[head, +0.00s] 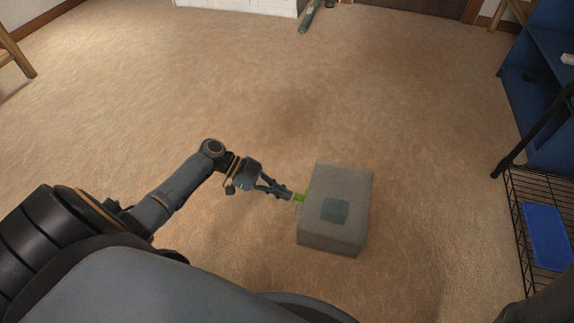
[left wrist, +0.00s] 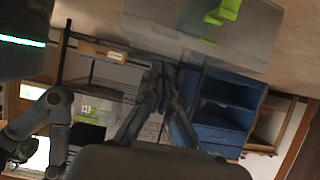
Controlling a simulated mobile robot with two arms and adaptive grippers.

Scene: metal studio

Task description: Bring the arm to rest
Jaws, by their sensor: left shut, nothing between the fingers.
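My left arm reaches in from the left in the head view. Its gripper (head: 287,195) is shut and empty, with its tips just left of a grey box (head: 345,185) on the carpet. The left wrist view shows the shut fingers (left wrist: 160,75) meeting at the tips, with the box (left wrist: 180,25) beyond them.
A blue shelf unit (head: 545,85) and a black wire rack (head: 518,205) with a blue panel (head: 546,236) stand at the right. The carpet behind the box is clear.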

